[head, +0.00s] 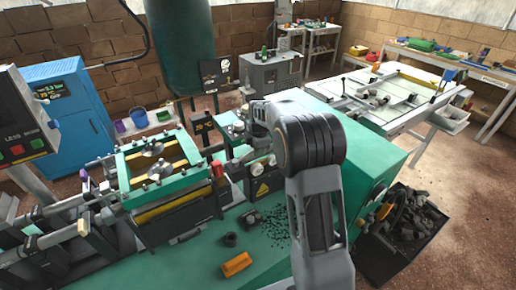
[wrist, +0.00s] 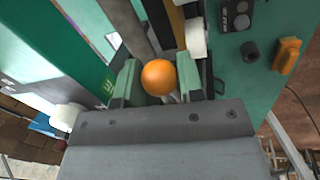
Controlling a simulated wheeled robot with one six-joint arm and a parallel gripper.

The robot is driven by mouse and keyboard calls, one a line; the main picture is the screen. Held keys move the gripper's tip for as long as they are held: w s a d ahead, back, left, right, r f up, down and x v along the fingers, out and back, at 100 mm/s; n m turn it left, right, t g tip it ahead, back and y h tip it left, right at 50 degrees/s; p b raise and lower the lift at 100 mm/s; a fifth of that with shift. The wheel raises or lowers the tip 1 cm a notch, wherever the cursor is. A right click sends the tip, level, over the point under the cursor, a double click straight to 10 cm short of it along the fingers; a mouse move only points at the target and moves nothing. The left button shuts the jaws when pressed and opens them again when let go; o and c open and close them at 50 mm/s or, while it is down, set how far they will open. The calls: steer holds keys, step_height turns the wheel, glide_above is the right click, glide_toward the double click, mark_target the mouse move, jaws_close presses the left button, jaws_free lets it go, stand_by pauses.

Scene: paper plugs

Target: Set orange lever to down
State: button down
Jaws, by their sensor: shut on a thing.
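The orange lever shows in the wrist view as a round orange knob (wrist: 159,78), its shaft hidden. My gripper (wrist: 158,70) has its two green fingers on either side of the knob and is shut on it. In the head view my grey arm covers part of the machine, and I cannot make out the lever or the grip there. I cannot tell the lever's angle.
An orange block (head: 236,264) and a dark round part (head: 230,239) stand on the green machine top. A green frame (head: 160,168) is at left. A black bin of dark scrap (head: 405,225) is at right. White rollers (wrist: 196,38) are close beside my gripper.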

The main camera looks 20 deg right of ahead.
steer(key=shift+w+r, duration=0.1)
steer(key=c, duration=0.8)
jaws_free()
steer(key=shift+o, duration=0.2)
step_height(320, 180, up, 14)
steer(key=s+b, duration=0.1)
steer(key=s, duration=0.1)
steer(key=shift+s+f+b, duration=0.25)
steer(key=shift+s+b, duration=0.1)
